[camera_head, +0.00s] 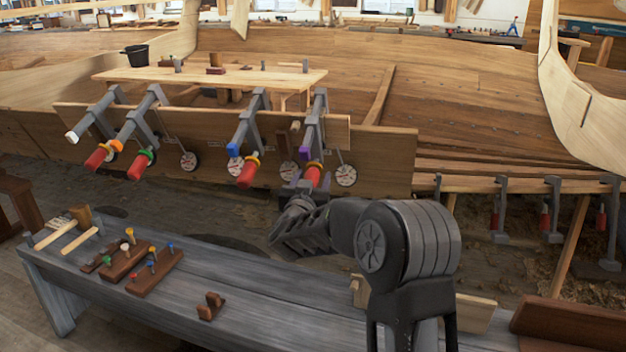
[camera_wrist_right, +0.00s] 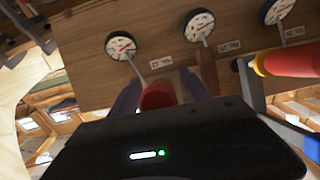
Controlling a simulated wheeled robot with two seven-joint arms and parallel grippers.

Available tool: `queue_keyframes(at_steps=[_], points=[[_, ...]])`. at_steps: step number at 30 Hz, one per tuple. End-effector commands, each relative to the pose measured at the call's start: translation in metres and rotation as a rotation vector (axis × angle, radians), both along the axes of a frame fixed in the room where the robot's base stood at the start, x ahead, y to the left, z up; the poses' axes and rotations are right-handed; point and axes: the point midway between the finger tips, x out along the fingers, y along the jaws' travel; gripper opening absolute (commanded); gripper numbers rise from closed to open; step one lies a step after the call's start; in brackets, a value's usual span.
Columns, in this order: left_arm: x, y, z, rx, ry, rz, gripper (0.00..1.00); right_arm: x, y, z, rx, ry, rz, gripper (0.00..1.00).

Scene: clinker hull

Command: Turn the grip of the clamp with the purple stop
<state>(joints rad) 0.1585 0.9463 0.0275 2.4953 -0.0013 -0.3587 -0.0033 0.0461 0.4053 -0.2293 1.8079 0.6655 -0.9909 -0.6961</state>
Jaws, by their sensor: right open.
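The clamp with the purple stop (camera_head: 305,153) hangs on the hull plank, rightmost of the row on that board. Its red grip (camera_head: 313,174) points down toward me. My right gripper (camera_head: 304,187) is open at the lower end of this grip. In the right wrist view, the red grip (camera_wrist_right: 158,96) shows between the two spread fingers (camera_wrist_right: 160,92); its lower part is hidden behind the gripper body. I cannot tell whether either finger touches it. My left gripper is in neither view.
A clamp with a blue stop (camera_head: 233,150) hangs to the left; its red grip also shows in the right wrist view (camera_wrist_right: 292,63). Dials (camera_head: 346,175) sit on the plank. The grey bench (camera_head: 250,290) below holds wooden blocks with coloured pegs (camera_head: 155,270) and a mallet (camera_head: 82,215).

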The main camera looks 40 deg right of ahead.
Motion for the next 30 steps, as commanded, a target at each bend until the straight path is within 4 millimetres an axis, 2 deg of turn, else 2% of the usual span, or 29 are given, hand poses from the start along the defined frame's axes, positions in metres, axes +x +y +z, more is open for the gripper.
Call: queue_keyframes(at_steps=[9,27,30], points=[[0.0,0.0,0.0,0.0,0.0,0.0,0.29,0.0016,-0.0019,0.0002,0.0,0.0,0.0,0.54],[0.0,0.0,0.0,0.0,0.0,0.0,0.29,0.0015,-0.0018,0.0002,0.001,-0.001,0.0,0.05],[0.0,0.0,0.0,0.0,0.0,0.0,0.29,0.0015,-0.0018,0.0002,0.001,-0.001,0.0,0.0]])
